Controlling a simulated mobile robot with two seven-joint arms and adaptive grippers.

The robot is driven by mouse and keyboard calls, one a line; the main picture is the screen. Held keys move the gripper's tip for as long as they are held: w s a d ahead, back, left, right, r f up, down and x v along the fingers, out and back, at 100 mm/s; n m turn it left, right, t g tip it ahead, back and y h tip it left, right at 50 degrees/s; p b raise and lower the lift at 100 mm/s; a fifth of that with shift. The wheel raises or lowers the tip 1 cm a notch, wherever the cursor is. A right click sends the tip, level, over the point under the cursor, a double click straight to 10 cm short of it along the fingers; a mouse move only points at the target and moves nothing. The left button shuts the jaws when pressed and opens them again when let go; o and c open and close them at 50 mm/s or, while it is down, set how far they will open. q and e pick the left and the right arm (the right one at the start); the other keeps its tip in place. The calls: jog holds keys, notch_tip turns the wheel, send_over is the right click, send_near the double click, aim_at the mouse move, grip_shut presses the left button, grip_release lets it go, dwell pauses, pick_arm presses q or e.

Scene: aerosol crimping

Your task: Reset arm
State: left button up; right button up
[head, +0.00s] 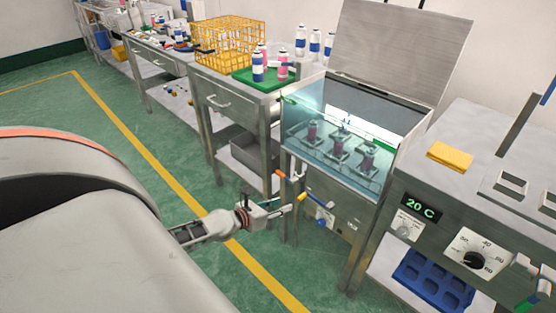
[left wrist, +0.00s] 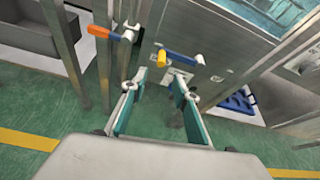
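My left gripper (head: 276,207) is low in front of the open steel water bath (head: 330,150), beside its front valves. The left wrist view shows its two teal-padded fingers (left wrist: 155,85) spread apart with nothing between them. A valve handle with a yellow end (head: 301,197) lies just beyond the fingertips; it also shows in the left wrist view (left wrist: 180,56). I cannot tell whether the gripper touches it. An orange-ended valve handle (left wrist: 100,32) is to the left of the fingers. My right gripper does not show in either view.
Cans stand in the bath under its raised lid (head: 405,45). A steel table with a green tray (head: 245,76), a yellow wire basket (head: 228,42) and cans is behind. A machine with a 20 C display (head: 421,207) and a blue tray (head: 432,280) is at right. Green floor is clear at left.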

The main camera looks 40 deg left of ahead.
pick_arm(q)
jog(key=shift+s+r, duration=0.2)
jog(key=shift+s, duration=0.3)
jog(key=s+d+m+g+h+p, duration=0.1)
jog(key=s+d+m+h+p, duration=0.1)
jog(key=s+d+m, duration=0.65)
jog(key=s+d+m+g+h+p, duration=0.1)
jog(key=s+d+m, duration=0.3)
jog(key=d+m, duration=0.8)
jog(key=s+d+r+m, duration=0.1)
jog(key=s+d+m, duration=0.1)
jog(key=m, duration=0.4)
jog(key=s+d+m+y+p, duration=0.1)
jog(key=s+d+m, duration=0.1)
jog(key=s+m, duration=0.3)
jog(key=s+d+r+m+g+p, duration=0.1)
jog(key=s+d+m, duration=0.1)
jog(key=m, duration=0.7)
jog(key=shift+s+r+y, duration=0.3)
jog(key=shift+s, duration=0.45)
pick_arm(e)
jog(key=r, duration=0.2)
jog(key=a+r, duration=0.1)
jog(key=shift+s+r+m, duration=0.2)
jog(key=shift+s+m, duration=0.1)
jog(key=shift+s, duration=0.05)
pick_arm(q)
jog(key=shift+m, duration=0.25)
